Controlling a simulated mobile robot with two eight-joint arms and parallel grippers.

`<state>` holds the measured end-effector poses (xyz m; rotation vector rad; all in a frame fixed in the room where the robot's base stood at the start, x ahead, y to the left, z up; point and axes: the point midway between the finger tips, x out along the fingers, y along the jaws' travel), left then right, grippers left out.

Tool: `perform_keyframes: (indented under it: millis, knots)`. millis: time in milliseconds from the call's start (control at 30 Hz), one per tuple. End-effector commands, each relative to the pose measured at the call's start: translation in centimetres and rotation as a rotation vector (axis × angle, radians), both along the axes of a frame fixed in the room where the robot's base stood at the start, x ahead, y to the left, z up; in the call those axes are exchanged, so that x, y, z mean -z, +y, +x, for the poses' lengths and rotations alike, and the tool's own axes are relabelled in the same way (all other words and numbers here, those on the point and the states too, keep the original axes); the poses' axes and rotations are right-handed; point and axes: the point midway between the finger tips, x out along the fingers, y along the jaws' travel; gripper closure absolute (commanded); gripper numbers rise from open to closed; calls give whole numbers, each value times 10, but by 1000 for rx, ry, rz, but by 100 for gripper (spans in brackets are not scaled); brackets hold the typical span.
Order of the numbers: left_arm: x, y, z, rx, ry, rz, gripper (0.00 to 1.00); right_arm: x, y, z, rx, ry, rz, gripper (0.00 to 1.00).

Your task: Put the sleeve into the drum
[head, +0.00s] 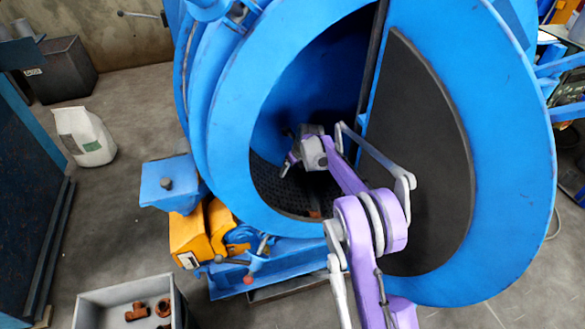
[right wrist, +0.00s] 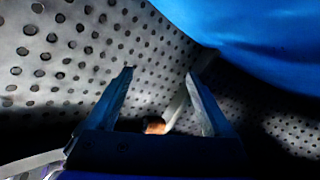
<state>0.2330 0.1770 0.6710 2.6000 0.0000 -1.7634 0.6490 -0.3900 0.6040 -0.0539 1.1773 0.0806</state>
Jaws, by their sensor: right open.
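The blue drum (head: 232,150) stands open toward me, its inside dark with a perforated floor (head: 275,185). My right arm reaches through the opening, and my right gripper (head: 289,164) is inside the drum. In the right wrist view the two fingers (right wrist: 160,76) are apart with nothing held between them. A small copper-coloured piece (right wrist: 154,125) shows beyond the fingers, low in the drum, apart from them. A similar orange spot (head: 315,213) shows at the drum's lower lip; I cannot tell if it is the sleeve. My left gripper is out of view.
A grey bin (head: 92,300) at the lower left holds copper-coloured fittings (head: 137,311). The blue door with a dark panel (head: 420,150) stands right of my arm. Yellow machine parts (head: 190,240) sit below the drum. A white sack (head: 85,137) stands on open floor at left.

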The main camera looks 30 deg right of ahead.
Motion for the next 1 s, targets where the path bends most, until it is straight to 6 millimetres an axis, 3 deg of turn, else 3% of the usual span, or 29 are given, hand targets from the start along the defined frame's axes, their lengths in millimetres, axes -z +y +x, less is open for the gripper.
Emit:
perform_keyframes:
  millis: [167,600,1000]
  knots:
    - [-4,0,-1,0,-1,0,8,-13,-1,-5,0,0,0,14]
    - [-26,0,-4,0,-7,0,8,-88,-4,-36,1,0,0,14]
    - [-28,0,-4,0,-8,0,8,-100,-4,-41,0,0,0,14]
